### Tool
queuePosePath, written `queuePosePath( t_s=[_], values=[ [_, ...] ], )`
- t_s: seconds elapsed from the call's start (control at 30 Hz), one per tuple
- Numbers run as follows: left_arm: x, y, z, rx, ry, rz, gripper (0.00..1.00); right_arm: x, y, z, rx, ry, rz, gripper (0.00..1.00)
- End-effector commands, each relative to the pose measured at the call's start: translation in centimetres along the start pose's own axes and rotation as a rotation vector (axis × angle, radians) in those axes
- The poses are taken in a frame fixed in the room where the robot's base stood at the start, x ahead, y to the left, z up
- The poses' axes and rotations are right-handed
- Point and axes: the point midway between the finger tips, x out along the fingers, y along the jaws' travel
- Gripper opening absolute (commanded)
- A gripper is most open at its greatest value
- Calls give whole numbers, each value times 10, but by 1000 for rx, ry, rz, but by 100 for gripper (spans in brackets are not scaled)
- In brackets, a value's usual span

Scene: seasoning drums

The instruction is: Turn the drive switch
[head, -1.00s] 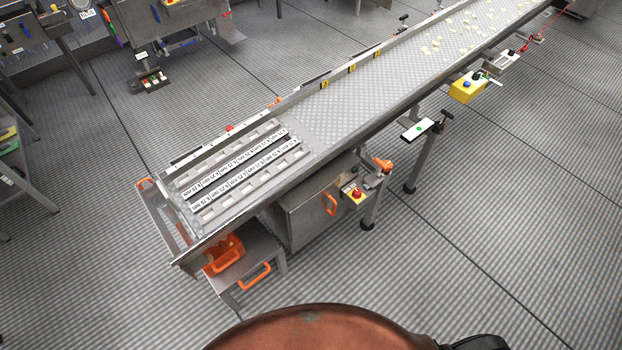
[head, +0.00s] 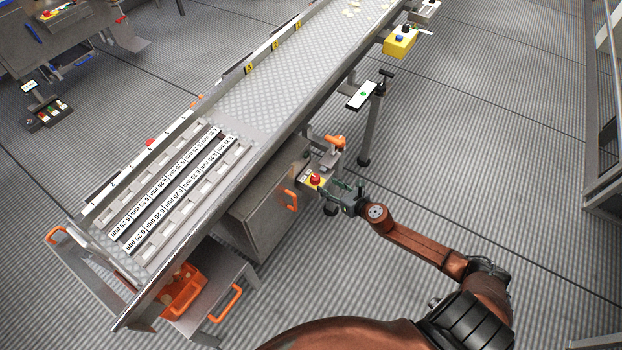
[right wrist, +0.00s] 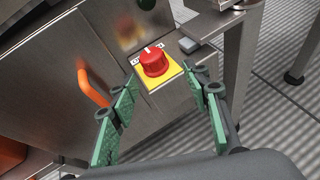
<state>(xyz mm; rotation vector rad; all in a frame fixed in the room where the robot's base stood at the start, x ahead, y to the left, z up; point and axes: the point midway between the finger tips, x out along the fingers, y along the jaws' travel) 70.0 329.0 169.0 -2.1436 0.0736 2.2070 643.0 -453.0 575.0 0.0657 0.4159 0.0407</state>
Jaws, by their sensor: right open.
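The drive switch is a round red knob on a yellow plate (head: 316,180), mounted on a small steel box at the side of the conveyor. In the right wrist view the red knob (right wrist: 153,60) has a white mark on its top and black-and-white labels around it. My right gripper (head: 338,191) is close beside the switch. In the right wrist view its green-padded fingers (right wrist: 164,97) are spread apart and empty, with the knob just beyond the tips, between their lines. Contact with the knob is not visible. My left gripper is not in view.
An orange handle (head: 335,142) sits just above the switch, and another (head: 291,200) is on the cabinet door (head: 258,215). A conveyor leg (head: 370,130) stands behind. A yellow control box (head: 400,42) is farther along. Floor to the right is free.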

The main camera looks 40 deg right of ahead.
Motion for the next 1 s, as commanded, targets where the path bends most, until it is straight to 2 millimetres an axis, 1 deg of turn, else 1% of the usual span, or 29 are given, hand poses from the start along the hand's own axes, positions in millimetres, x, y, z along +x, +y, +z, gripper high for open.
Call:
queuePosePath(
  t_s=[0.03, 0.13, 0.4, 0.6, 0.77, 1.0],
  values=[
    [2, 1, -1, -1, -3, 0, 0, 3, 6, 5, -54, -10, 14, 44],
    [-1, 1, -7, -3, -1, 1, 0, 11, 10, 13, -96, -20, 24, 44],
    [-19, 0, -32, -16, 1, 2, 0, 52, 10, 12, -91, -20, 21, 44],
    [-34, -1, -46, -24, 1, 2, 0, 73, 10, 14, -88, -19, 20, 44],
    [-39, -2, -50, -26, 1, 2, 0, 79, 10, 14, -88, -19, 20, 44],
    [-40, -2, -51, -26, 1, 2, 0, 79, 10, 15, -87, -20, 20, 44]
  ],
)
